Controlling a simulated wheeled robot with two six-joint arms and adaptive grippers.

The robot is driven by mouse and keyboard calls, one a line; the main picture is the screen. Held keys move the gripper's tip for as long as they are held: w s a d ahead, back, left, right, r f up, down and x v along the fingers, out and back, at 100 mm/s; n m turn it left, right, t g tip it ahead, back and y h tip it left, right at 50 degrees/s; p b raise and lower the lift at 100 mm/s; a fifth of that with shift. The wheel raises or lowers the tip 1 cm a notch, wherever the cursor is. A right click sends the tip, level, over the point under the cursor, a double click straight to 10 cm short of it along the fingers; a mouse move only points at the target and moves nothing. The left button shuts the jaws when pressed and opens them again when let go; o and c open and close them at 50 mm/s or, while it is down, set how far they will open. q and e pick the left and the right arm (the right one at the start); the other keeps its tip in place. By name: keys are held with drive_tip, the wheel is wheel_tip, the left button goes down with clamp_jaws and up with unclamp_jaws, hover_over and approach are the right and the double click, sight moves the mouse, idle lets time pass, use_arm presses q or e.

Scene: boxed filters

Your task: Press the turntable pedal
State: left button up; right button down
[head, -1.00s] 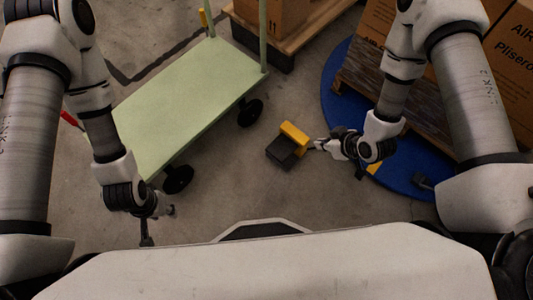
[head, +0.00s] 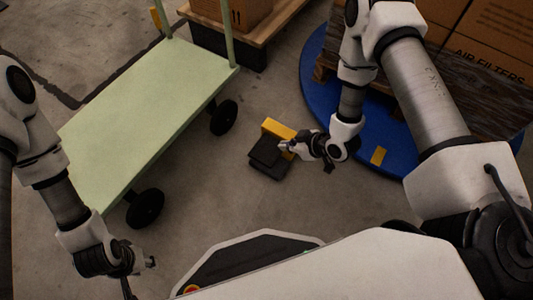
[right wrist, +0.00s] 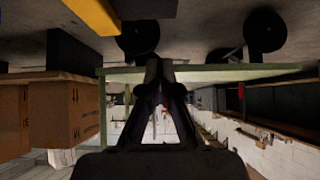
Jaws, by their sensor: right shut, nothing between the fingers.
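The turntable pedal is a black block with a yellow part (head: 278,129) along its far side. It lies on the floor between the green cart and the blue turntable (head: 312,92). My right gripper (head: 284,146) is shut and empty. Its tips overlap the pedal's right edge in the head view; I cannot tell whether they touch it. In the right wrist view the closed fingers (right wrist: 158,68) point away, with a yellow part (right wrist: 95,14) at the top left. My left gripper (head: 142,276) is open and empty, low at the left beside the cart.
A green flat cart (head: 140,115) with black wheels stands left of the pedal. The turntable bears a pallet with filter cartons (head: 470,30). Another pallet (head: 262,30) with a carton stands at the back. Floor around the pedal's near side is clear.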

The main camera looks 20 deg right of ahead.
drive_tip(key=b, duration=0.6)
hover_over(260, 153)
drive_tip(key=s+d, duration=0.2)
wheel_tip(260, 153, down, 8)
drive_tip(key=shift+w+a, duration=0.15)
wheel_tip(260, 153, down, 3)
drive_tip(key=shift+r+b, duration=0.15)
drive_tip(key=shift+b, duration=0.7)
drive_tip(key=shift+f, duration=0.25)
